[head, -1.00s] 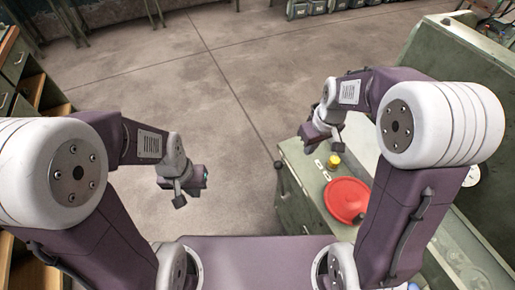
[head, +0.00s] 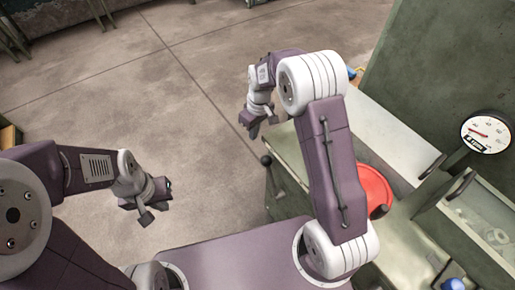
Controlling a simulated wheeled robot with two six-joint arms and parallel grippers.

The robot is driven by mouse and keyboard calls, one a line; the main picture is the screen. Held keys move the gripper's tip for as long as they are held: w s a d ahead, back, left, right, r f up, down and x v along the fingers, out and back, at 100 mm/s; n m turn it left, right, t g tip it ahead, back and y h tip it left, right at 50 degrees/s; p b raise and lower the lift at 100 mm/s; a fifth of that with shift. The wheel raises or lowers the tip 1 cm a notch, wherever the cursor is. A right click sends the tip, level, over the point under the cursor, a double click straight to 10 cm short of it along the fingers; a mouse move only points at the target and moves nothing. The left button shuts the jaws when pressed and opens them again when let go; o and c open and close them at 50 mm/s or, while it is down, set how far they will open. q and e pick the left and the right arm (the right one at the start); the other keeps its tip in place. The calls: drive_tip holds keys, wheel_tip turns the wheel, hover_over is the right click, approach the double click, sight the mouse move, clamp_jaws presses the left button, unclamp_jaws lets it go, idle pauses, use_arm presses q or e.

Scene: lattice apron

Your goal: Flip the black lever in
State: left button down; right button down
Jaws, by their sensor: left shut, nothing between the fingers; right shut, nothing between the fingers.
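A black ball-ended lever (head: 267,161) stands out at the left edge of the green machine bench. Its lower part lies against the bench side and is hard to make out. My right gripper (head: 252,126) is shut and empty, and appears above and a little left of the lever in the picture, apart from it. My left gripper (head: 142,207) is shut and empty over the bare floor, well left of the bench.
A red round dish (head: 372,188) on the bench is partly hidden by my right arm. Dark handles (head: 433,166) and a dial gauge (head: 486,132) are further right. A blue knob (head: 453,284) is at the lower right. Open concrete floor lies left.

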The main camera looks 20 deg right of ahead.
wheel_tip(320, 180, down, 9)
drive_tip(key=s+d+b, duration=0.1)
drive_tip(key=s, duration=0.2)
drive_tip(key=shift+r, duration=0.2)
drive_tip(key=shift+d, duration=0.1)
drive_tip(key=shift+w, duration=0.1)
